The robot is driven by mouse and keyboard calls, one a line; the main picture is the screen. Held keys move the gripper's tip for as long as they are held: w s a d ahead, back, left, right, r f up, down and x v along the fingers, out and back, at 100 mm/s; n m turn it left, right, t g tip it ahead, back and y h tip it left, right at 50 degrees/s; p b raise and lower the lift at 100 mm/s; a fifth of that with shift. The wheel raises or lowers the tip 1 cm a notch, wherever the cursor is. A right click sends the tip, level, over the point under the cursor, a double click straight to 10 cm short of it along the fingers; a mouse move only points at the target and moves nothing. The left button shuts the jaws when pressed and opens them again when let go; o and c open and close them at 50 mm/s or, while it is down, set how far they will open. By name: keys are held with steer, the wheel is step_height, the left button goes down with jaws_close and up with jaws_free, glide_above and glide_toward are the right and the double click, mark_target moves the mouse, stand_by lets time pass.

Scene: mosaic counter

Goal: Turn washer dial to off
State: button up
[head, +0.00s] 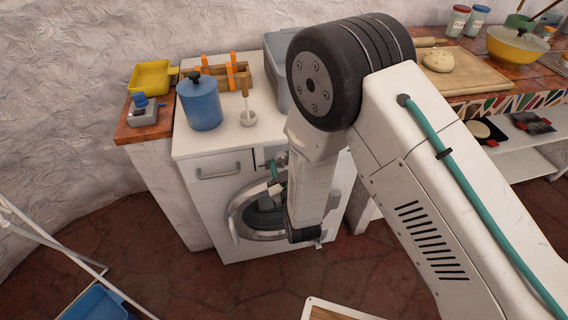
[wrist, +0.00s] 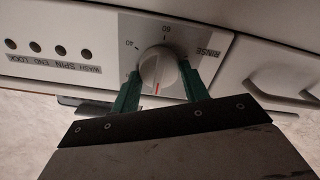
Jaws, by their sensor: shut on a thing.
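A red line on the dial points toward the bottom of the picture. My gripper (wrist: 160,73) has its green fingers on either side of the dial, shut on it. In the head view my gripper (head: 273,170) is at the control panel, and the dial is too hidden to make out.
The panel (wrist: 75,45) has several dark round spots above the words WASH SPIN END LOCK. A white drying rack (head: 45,240) stands at the lower left.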

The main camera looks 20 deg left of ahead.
steer(key=o, duration=1)
steer(key=shift+c, duration=0.2)
steer(key=v, duration=0.7)
steer(key=shift+s+d, duration=0.25)
steer(key=shift+s, duration=0.1)
